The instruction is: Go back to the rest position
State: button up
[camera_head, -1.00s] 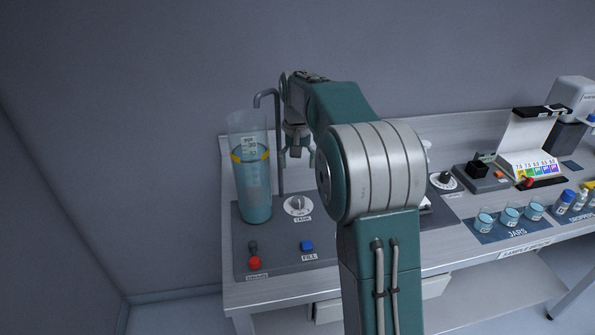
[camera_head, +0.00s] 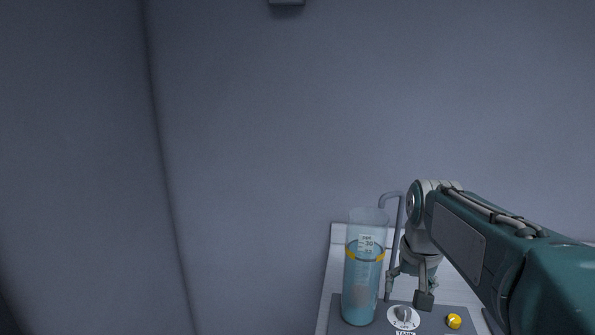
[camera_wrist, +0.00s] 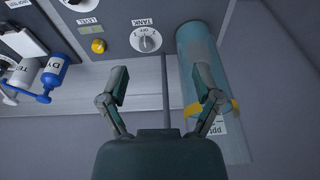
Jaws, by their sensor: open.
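My gripper (camera_head: 408,291) hangs at the end of my arm, just right of the clear cylinder and above the grey panel. In the wrist view my gripper (camera_wrist: 163,84) has its two fingers spread wide with nothing between them. The clear cylinder (camera_head: 361,285) holds blue liquid and has a yellow band near the liquid's top. It also shows behind the right finger in the wrist view (camera_wrist: 197,57). A white TANK knob (camera_head: 404,317) sits below my gripper, and it shows beyond the fingers in the wrist view (camera_wrist: 146,40).
A bent grey pipe (camera_head: 397,232) rises between the cylinder and my arm. A yellow button (camera_head: 454,321) is on the panel (camera_head: 434,321). The wall (camera_head: 250,140) left of the bench is bare.

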jog(key=s+a+f+n+t, duration=0.1)
jog(key=s+a+f, duration=0.1)
jog(key=s, duration=0.7)
jog(key=s+a+f+n+t, duration=0.1)
jog(key=s+a+f+t, duration=0.1)
jog(key=s, duration=0.7)
jog(key=shift+s+a+n, duration=0.3)
jog(key=shift+s+a, duration=0.05)
jog(key=shift+a, duration=0.1)
jog(key=shift+f, duration=0.1)
